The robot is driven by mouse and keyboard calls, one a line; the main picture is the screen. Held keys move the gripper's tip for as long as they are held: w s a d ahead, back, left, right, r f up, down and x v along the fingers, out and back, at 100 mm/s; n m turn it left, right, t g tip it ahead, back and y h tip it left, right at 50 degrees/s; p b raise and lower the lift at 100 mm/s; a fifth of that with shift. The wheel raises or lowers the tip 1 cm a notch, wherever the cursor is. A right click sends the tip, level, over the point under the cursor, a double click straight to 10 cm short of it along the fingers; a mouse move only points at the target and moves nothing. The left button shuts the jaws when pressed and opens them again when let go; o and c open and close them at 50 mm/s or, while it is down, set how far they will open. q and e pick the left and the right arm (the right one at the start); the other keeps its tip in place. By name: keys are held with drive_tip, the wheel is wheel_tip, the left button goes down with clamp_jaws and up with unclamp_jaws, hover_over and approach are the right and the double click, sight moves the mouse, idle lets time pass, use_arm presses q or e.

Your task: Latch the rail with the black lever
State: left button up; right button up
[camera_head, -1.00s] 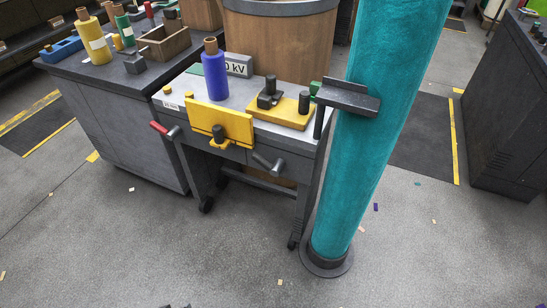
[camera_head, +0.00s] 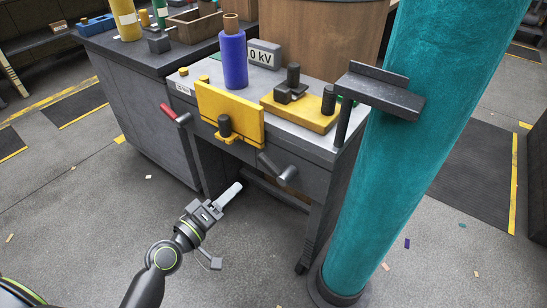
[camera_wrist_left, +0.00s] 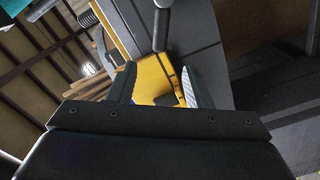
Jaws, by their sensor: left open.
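The yellow rail (camera_head: 230,115) stands upright along the front edge of the grey cart, with a black upright knob (camera_head: 224,126) at its front bracket. The black lever (camera_head: 277,169) juts from the cart's front, right of and below the rail, its end angled down to the right. A red-handled lever (camera_head: 175,116) is at the left. My left gripper (camera_head: 233,190) is open and empty, in front of and below the rail, left of the black lever and apart from it. In the left wrist view its fingers (camera_wrist_left: 160,90) stand apart with yellow parts visible beyond them. My right gripper is out of view.
On the cart top (camera_head: 205,85) stand a purple felt roll (camera_head: 233,62) and a yellow block (camera_head: 300,112) with black fittings. A tall teal roll (camera_head: 410,130) stands close at the right, a dark bracket (camera_head: 380,93) against it.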

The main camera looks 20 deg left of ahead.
sight(263, 164)
use_arm(q)
drive_tip(key=p+x, duration=0.1)
drive_tip(key=x, duration=1.3)
drive_tip(key=shift+w+d+f, duration=0.1)
drive_tip(key=shift+w, duration=0.2)
drive_tip(key=shift+w+d, duration=0.25)
drive_tip(key=shift+w, duration=0.5)
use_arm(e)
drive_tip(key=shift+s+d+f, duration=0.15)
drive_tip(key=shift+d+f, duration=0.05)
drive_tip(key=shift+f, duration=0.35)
use_arm(q)
drive_tip(key=c, duration=0.9)
clamp_jaws()
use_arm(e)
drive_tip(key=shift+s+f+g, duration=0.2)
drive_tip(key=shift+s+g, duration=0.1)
